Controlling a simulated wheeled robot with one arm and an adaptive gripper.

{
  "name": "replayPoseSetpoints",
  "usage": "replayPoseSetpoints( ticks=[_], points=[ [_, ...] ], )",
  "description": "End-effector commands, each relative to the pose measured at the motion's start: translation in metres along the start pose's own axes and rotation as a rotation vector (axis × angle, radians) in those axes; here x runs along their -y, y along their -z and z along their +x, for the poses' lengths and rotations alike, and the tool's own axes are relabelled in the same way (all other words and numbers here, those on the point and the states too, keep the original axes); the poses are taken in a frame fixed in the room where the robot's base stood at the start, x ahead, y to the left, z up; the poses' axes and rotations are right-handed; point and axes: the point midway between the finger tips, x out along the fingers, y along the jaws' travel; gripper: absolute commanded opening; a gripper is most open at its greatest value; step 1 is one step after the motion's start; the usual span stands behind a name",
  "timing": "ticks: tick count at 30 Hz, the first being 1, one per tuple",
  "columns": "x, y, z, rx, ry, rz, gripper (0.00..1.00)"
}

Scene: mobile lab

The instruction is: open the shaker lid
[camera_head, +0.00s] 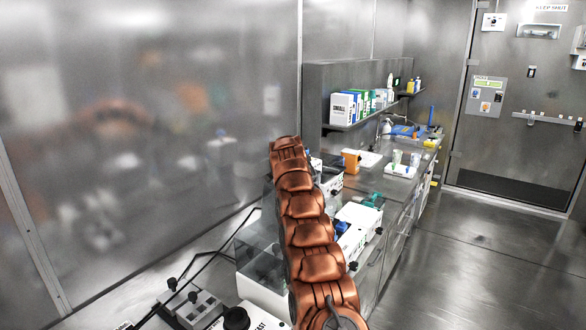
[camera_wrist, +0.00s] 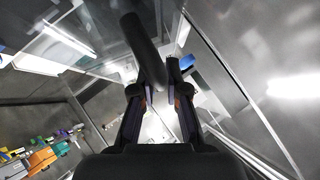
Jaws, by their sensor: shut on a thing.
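The shaker (camera_head: 262,296) stands on the left bench, with a white base and a see-through lid (camera_head: 256,246) above it. My copper arm crosses in front and hides part of the lid, and my gripper is hidden in the head view. I cannot tell how far the lid stands from the base. In the wrist view, my gripper (camera_wrist: 158,82) is shut on a dark round bar (camera_wrist: 143,45), which looks like the lid handle. The bar runs tilted up and left from between the fingers. Clear panels show around it.
White devices with dark knobs (camera_head: 350,240) stand right of my arm. Another device with a black knob (camera_head: 237,318) and cables is at the front left. A shelf with boxes (camera_head: 345,107) hangs behind. The floor (camera_head: 470,270) at right is clear.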

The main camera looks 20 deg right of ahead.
Motion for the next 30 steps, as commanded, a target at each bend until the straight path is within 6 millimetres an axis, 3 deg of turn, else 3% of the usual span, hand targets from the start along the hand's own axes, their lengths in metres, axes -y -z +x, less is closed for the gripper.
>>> replayPoseSetpoints(
  ticks=[2,3,10,22,30],
  points=[
    [0.001,0.004,-0.002,-0.007,0.005,0.002,0.00],
    [0.001,0.004,-0.002,-0.007,0.005,0.002,0.16],
    [0.001,0.002,-0.001,-0.003,0.003,0.000,0.39],
    [0.001,0.001,-0.002,-0.002,0.001,0.000,0.39],
    [0.002,0.003,-0.013,-0.006,0.000,0.001,0.39]
  ],
)
